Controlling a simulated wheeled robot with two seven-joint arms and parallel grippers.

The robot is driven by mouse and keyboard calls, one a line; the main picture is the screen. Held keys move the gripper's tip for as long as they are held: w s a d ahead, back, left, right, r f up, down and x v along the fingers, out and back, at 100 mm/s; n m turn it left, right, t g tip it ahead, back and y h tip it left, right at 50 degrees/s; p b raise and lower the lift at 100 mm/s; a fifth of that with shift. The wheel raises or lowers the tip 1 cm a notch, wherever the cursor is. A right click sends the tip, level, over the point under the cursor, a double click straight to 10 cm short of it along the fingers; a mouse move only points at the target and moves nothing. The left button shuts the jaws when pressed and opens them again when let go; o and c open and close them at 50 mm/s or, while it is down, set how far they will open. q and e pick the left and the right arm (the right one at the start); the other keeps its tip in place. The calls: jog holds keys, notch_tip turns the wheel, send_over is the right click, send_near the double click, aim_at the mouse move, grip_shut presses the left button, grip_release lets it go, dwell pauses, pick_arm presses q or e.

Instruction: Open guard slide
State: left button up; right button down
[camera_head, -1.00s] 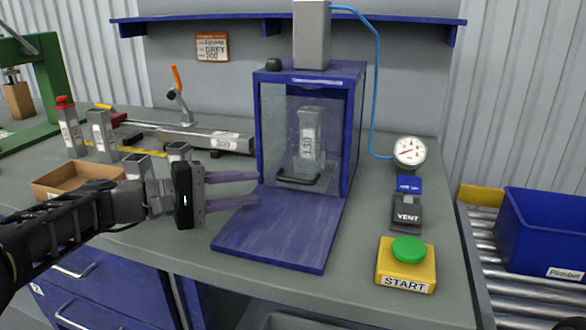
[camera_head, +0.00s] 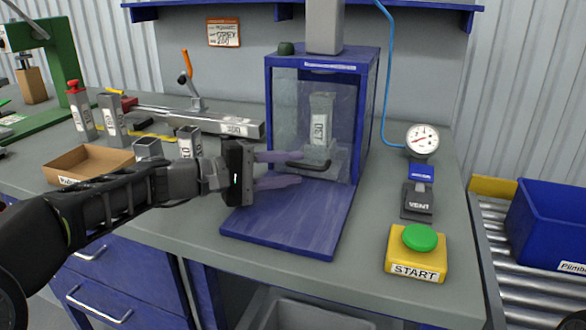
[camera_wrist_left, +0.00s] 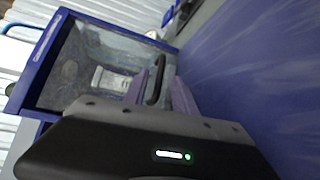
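The guard slide (camera_head: 290,110) is a clear panel at the front of a blue-framed press box. It is down, with a black bar handle (camera_head: 315,168) near its lower edge. Behind it stands a grey labelled block (camera_head: 320,120). My left gripper (camera_head: 293,169) is open, its two purple fingers pointing right at the handle. In the left wrist view the handle (camera_wrist_left: 156,80) shows between the two separated fingers (camera_wrist_left: 160,95). I cannot tell whether either finger touches it. My right gripper is not in view.
A blue plate (camera_head: 290,220) lies in front of the box. A yellow START button box (camera_head: 417,260), VENT switch (camera_head: 418,200) and gauge (camera_head: 422,139) stand to the right. A cardboard tray (camera_head: 88,165) and several grey blocks are at left.

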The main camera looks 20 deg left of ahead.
pick_arm(q)
jog(key=shift+w+d, duration=0.4)
jog(key=shift+d, duration=0.05)
jog(key=shift+c, duration=0.2)
grip_shut()
dwell(0.9)
